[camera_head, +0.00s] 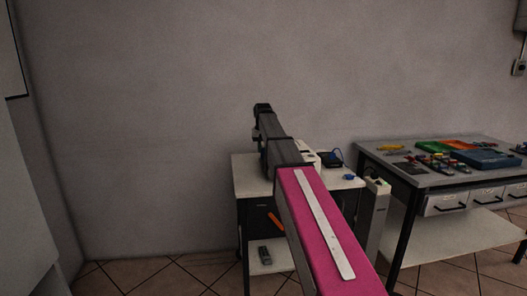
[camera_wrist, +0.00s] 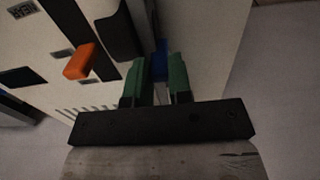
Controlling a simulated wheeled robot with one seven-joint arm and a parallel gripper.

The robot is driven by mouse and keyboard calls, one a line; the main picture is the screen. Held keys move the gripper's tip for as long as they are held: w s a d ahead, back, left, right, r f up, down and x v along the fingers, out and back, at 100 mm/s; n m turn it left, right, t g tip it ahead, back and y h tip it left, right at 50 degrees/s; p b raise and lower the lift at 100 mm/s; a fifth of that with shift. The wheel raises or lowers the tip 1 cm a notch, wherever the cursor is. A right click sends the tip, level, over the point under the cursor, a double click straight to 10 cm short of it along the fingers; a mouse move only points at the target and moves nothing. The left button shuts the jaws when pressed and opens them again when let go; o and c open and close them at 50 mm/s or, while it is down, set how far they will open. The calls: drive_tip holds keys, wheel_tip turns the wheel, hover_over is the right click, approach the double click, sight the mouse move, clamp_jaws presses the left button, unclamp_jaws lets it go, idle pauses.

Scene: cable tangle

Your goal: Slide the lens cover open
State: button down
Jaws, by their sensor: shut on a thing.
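My gripper (camera_wrist: 160,73) shows in the wrist view with its two green fingers close together. They are shut on a small blue piece (camera_wrist: 160,58), which shows between and just beyond them at the edge of a pale device (camera_wrist: 210,55). Whether this blue piece is the lens cover's tab cannot be told, and no lens can be made out. An orange knob (camera_wrist: 80,62) and a black part (camera_wrist: 112,30) sit on the pale device, left of the fingers. In the head view my own arm hides the gripper; part of a white device (camera_head: 311,157) shows beside it.
In the head view, a small white-topped table (camera_head: 250,178) stands against the wall, with a dark box (camera_head: 330,160) and a blue item (camera_head: 348,177) on it. A workbench (camera_head: 385,150) with tools and trays stands at right. Open floor is at left.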

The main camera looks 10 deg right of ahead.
drive_tip(key=w, duration=0.7)
drive_tip(key=c, duration=1)
unclamp_jaws()
drive_tip(key=shift+s+r, duration=0.1)
wheel_tip(320, 180, up, 11)
drive_tip(key=shift+f, duration=0.2)
